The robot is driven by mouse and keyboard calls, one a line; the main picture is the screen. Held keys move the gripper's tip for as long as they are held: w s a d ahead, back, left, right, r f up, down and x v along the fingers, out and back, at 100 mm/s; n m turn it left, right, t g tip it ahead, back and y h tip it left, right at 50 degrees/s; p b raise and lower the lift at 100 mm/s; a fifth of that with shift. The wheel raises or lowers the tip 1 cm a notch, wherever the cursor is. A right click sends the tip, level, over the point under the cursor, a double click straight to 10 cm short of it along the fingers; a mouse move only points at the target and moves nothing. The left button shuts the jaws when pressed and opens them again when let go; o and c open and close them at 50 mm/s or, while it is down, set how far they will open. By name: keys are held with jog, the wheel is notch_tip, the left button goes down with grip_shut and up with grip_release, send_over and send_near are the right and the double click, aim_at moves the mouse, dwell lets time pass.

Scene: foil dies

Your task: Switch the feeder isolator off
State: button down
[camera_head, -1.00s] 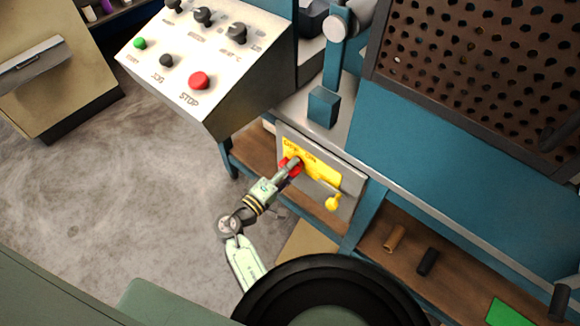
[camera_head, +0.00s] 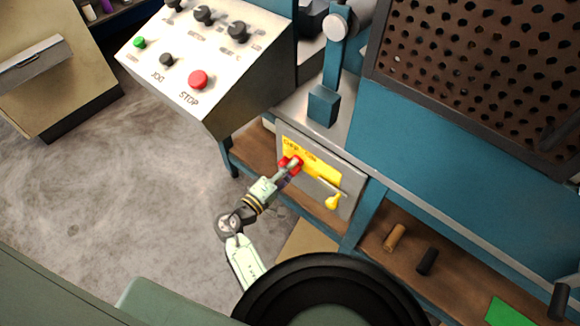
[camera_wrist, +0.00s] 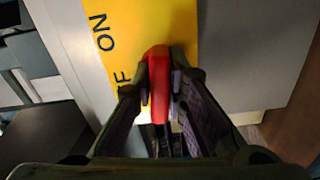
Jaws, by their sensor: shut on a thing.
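The feeder isolator is a grey box with a yellow plate (camera_head: 322,175) lettered OFF and ON, under the bench top in the head view. Its red handle (camera_head: 297,166) is at the left part of the plate, partly covered by my gripper (camera_head: 290,168). In the wrist view the red handle (camera_wrist: 158,80) stands between my two fingers, which are shut on it. ON reads clearly on the yellow plate (camera_wrist: 180,22) there; OFF is partly hidden by the left finger. The exact angle of the handle is hard to tell.
A yellow hanging piece (camera_head: 333,202) is at the box's lower right. A sloped control panel (camera_head: 180,55) with a red STOP button (camera_head: 198,80) juts out at upper left. A lower wooden shelf (camera_head: 450,274) holds a brown and a black cylinder. The floor (camera_head: 100,200) at left is clear.

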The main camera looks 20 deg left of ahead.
jog(key=shift+n+p, duration=0.3)
jog(key=shift+n, duration=0.6)
jog(key=c, duration=1.6)
grip_release()
jog(key=v, duration=1.2)
